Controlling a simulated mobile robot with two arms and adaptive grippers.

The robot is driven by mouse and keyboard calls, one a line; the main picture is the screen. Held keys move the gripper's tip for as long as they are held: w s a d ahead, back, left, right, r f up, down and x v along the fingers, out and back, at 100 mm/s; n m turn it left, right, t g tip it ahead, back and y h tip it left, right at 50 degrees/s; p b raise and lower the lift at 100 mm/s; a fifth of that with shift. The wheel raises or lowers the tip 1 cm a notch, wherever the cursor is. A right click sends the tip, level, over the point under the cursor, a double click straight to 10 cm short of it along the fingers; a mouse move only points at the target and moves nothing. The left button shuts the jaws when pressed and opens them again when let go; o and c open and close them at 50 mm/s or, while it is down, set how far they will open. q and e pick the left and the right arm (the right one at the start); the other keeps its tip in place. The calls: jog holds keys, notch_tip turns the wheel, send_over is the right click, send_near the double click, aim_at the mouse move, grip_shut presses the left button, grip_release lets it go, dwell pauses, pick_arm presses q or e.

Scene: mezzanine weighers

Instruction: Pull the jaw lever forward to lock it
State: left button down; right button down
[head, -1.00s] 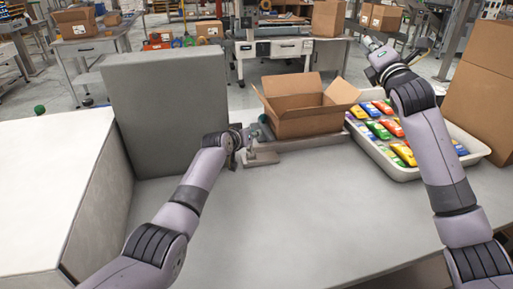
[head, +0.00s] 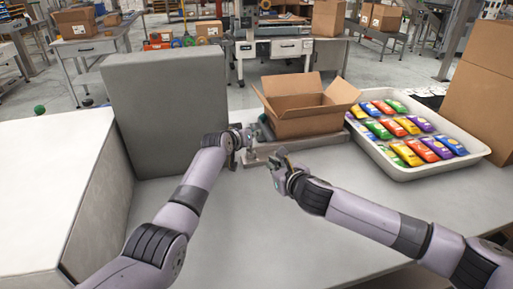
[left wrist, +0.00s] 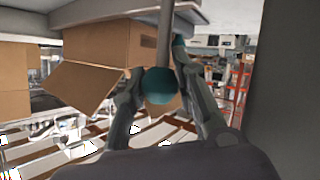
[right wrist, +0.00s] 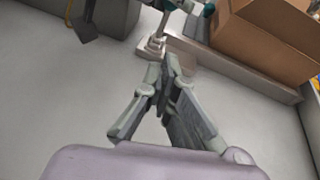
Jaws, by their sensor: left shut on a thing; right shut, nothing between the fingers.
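The jaw lever is a grey rod with a teal ball knob (left wrist: 162,86), seen large in the left wrist view. My left gripper (head: 247,137) is shut on this knob, with one finger on each side of it. In the right wrist view the lever's lower end stands on a pale base (right wrist: 150,47). My right gripper (head: 273,163) is shut and empty, in front of the lever and apart from it. Its closed fingertips show in the right wrist view (right wrist: 163,70). The jaw itself is mostly hidden beside the box.
An open cardboard box (head: 305,115) stands on a grey fixture plate (head: 330,140) behind the grippers. A white tray (head: 400,172) of colourful packets lies to the right. A grey block (head: 168,110) stands to the left. The front of the table (head: 240,235) is clear.

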pick_arm(q)
jog(key=shift+r, duration=0.1)
pick_arm(e)
jog(key=x, duration=0.8)
jog(key=shift+w+a+f, duration=0.1)
jog(key=shift+w+a, duration=0.2)
jog(key=shift+w+a+r, duration=0.3)
jog(key=shift+w, duration=0.2)
jog(key=shift+w+a+r, duration=0.25)
jog(key=shift+w, duration=0.3)
jog(key=shift+w+a+r, duration=0.3)
jog(key=shift+w, duration=0.2)
pick_arm(q)
jog(key=shift+d, duration=0.25)
pick_arm(e)
jog(key=shift+w+r, duration=0.4)
jog(key=shift+w, duration=0.15)
pick_arm(q)
jog(key=c, duration=1.8)
grip_release()
jog(key=o, duration=0.5)
jog(key=shift+a+f, duration=0.2)
jog(key=shift+a, duration=0.1)
jog(key=shift+c, duration=0.2)
jog(key=shift+o, duration=0.3)
jog(key=shift+s+d, duration=0.1)
pick_arm(e)
jog(key=shift+a, duration=0.35)
